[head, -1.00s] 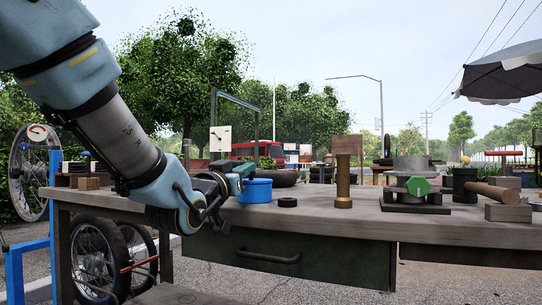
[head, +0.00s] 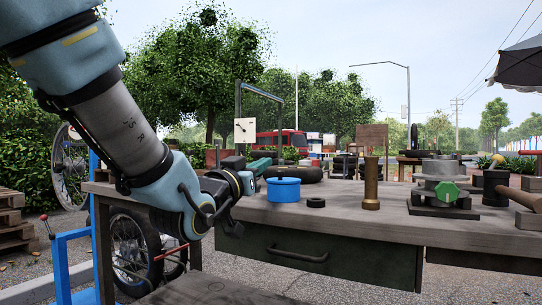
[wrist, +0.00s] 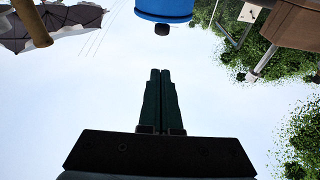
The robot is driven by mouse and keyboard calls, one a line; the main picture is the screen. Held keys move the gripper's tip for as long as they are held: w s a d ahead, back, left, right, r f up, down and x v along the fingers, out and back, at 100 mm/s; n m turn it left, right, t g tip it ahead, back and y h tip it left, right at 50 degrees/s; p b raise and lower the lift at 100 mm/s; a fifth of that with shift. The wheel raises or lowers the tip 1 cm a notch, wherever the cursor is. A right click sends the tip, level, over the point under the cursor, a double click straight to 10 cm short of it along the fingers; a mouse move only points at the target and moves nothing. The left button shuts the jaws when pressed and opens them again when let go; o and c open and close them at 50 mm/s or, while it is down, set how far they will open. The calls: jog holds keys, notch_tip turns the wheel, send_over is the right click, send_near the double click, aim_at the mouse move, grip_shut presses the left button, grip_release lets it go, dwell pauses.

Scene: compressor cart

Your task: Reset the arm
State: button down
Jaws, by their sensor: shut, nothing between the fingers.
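My gripper (wrist: 160,100) is shut and empty, its two dark green fingers side by side against open sky in the wrist view. In the head view my arm comes down from the upper left, and my gripper (head: 262,165) shows only as a green tip behind the wrist, close to a blue lidded pot (head: 283,190) on the workbench (head: 330,222). The pot also shows at the top of the wrist view (wrist: 164,10), apart from the fingers.
A small black ring (head: 316,202), a brass cylinder (head: 371,185) and a grey flanged part with a green hexagonal piece (head: 447,192) stand on the bench to the right. A drawer with a handle (head: 297,254) is below. A blue frame (head: 96,235) and wheels stand left.

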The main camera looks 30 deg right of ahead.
jog(key=shift+v, duration=1.45)
jog(key=w+a+f+n+y+p, duration=0.1)
jog(key=w+a+f+n+y, duration=0.2)
jog(key=w+a+f+y, duration=0.45)
jog(key=w+a+f+n+y+p, duration=0.1)
jog(key=w+a+f+n+y, duration=0.3)
jog(key=a+f, duration=0.7)
jog(key=s+a+f+n+g+y, duration=0.25)
jog(key=s+a+f+g, duration=0.2)
jog(key=a, duration=0.45)
jog(key=s+a+f+n+g+y, duration=0.2)
jog(key=s+a+f+g+y, duration=0.3)
jog(key=a, duration=0.5)
notch_tip(320, 180, up, 37)
jog(key=w+t+h+p, duration=0.1)
jog(key=p, duration=3.7)
jog(key=shift+d, duration=0.3)
jog(key=shift+m, duration=0.25)
